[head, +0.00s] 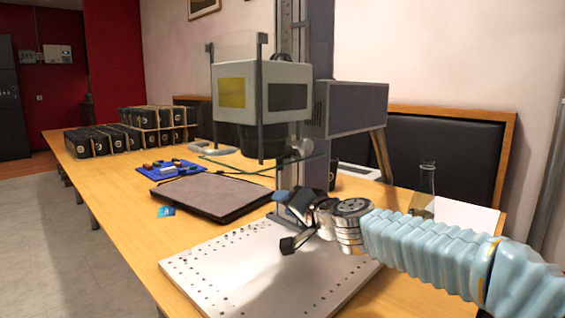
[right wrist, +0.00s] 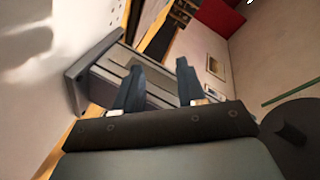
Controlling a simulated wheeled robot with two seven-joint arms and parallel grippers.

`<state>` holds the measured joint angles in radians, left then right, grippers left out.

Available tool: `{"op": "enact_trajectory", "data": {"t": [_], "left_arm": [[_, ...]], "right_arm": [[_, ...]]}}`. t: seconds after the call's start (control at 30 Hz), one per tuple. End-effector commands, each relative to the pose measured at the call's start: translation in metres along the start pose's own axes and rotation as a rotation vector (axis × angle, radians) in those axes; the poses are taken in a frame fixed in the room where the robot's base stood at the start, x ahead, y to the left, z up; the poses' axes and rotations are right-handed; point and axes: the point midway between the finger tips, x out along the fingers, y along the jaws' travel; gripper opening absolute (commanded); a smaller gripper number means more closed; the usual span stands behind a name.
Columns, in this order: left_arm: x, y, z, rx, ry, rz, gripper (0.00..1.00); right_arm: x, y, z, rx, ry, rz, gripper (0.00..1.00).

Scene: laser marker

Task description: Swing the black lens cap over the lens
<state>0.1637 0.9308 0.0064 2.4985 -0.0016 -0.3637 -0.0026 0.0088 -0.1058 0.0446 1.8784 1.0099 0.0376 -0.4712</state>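The laser marker's white head (head: 268,90) hangs on a grey column above the perforated plate (head: 215,268). A dark round part (head: 245,138) shows under the head; I cannot tell whether it is the lens or the black lens cap. In the right wrist view a dark disc with a short stub (right wrist: 290,130) is at the lower right edge, beside the fingers. My right gripper (head: 287,197) is below the head, close to the column base. Its two fingers (right wrist: 158,82) stand apart with nothing held between them. My left gripper is not in view.
A glass pane (head: 265,166) juts out under the head. The column base (right wrist: 95,75) is just beyond my fingers. A grey pad (head: 210,195), a blue board (head: 170,169), black boxes (head: 125,130) and a glass flask (head: 424,190) stand on the table.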

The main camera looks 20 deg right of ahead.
Motion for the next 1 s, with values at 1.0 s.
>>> {"op": "enact_trajectory", "data": {"t": [1.0], "left_arm": [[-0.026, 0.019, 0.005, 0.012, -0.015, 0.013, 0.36]], "right_arm": [[-0.093, -0.088, 0.016, -0.906, 0.758, 0.224, 0.40]]}}
